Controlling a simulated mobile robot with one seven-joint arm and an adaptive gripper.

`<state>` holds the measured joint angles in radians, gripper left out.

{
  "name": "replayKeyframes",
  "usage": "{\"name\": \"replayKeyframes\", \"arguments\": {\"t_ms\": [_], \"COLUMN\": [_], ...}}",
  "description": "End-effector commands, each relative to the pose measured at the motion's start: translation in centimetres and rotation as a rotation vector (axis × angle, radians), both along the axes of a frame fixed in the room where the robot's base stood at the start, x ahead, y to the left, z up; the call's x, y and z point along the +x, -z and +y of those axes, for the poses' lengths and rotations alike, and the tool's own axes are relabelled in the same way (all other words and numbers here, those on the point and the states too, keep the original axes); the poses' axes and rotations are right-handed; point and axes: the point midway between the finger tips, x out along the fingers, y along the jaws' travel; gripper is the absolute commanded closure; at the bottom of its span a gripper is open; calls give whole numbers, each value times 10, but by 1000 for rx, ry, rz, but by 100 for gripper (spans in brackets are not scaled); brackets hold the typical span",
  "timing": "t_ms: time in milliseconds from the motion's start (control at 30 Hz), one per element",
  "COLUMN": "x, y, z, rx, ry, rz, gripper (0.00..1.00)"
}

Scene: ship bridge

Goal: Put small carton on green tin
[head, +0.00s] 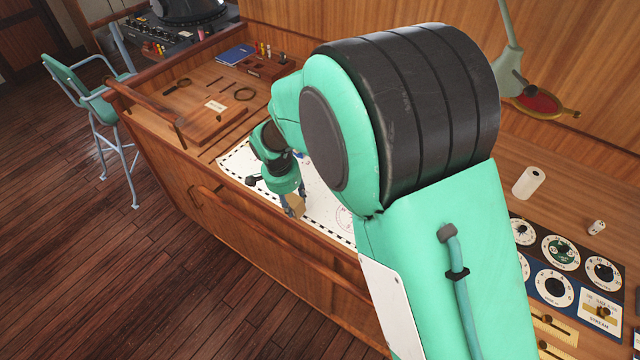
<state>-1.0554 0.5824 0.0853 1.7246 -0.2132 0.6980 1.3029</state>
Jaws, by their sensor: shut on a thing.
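My gripper (291,204) is over the white chart near the front edge of the wooden counter. It is shut on a small tan carton (296,205), which shows just below the fingers. Whether the carton touches the chart or hangs a little above it, I cannot tell. I cannot make out the green tin; my large green arm covers much of the chart and the counter behind it.
The white chart (236,162) lies on the counter. A blue book (236,54), a magnifying glass (178,86) and a wooden rack (268,66) are at the back left. A white paper roll (528,182) and dial panels (561,252) are at right. A wooden rail edges the front.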

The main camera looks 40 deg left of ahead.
Motion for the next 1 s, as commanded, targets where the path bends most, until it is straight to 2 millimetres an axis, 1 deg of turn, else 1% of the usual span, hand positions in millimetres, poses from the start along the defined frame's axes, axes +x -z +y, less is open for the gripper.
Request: {"name": "replayKeyframes", "arguments": {"t_ms": [167, 267, 367, 467, 667, 800, 1000], "x": [4, 11, 23, 40, 81, 109, 145], "y": [-2, -6, -12, -20, -41, -55, -76], "z": [-3, -9, -20, -35, -76, -110, -159], "rx": [0, 1, 2, 3, 11, 17, 29], "ry": [6, 19, 36, 65, 136, 190, 264], "rz": [2, 6, 13, 23, 49, 71, 99], "gripper": [96, 96, 96, 96, 96, 96, 96]}}
